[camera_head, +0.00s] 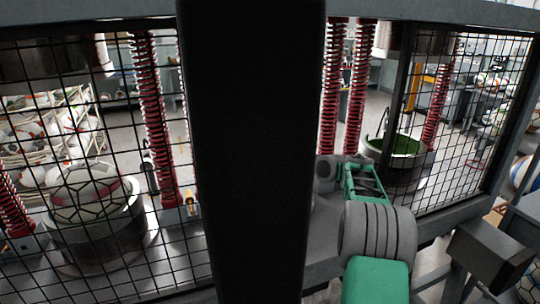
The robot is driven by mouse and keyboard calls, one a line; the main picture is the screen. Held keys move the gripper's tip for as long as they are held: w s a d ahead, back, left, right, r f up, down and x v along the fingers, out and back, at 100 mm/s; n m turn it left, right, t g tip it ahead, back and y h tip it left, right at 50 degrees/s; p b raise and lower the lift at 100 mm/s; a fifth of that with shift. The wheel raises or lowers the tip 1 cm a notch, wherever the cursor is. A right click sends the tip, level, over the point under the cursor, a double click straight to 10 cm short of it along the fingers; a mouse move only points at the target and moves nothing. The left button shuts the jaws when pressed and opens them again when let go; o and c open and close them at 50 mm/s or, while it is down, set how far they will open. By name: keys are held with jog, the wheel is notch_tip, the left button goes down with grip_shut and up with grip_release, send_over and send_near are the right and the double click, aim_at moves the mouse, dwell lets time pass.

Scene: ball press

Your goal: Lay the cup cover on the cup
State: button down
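A round metal cup (402,169) with a green inside stands behind the mesh at the right, its mouth facing up. A second dark metal cup (95,241) stands at the lower left. A white ball with dark lines and a red patch (92,190) sits in its top. I cannot pick out the cup cover with certainty. My green and grey arm reaches in from the lower right. Its far part ends by the black upright, left of the green-lined cup. My gripper's fingers do not show, so what they hold is hidden.
A wide black upright (255,150) blocks the middle of the view. Wire mesh panels stand at left and right. Red springs (155,115) rise around the cups. A grey box-shaped part (490,253) is at the lower right. Balls fill a rack (60,125) at the far left.

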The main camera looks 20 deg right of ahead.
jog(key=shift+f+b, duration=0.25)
jog(key=shift+b, duration=0.05)
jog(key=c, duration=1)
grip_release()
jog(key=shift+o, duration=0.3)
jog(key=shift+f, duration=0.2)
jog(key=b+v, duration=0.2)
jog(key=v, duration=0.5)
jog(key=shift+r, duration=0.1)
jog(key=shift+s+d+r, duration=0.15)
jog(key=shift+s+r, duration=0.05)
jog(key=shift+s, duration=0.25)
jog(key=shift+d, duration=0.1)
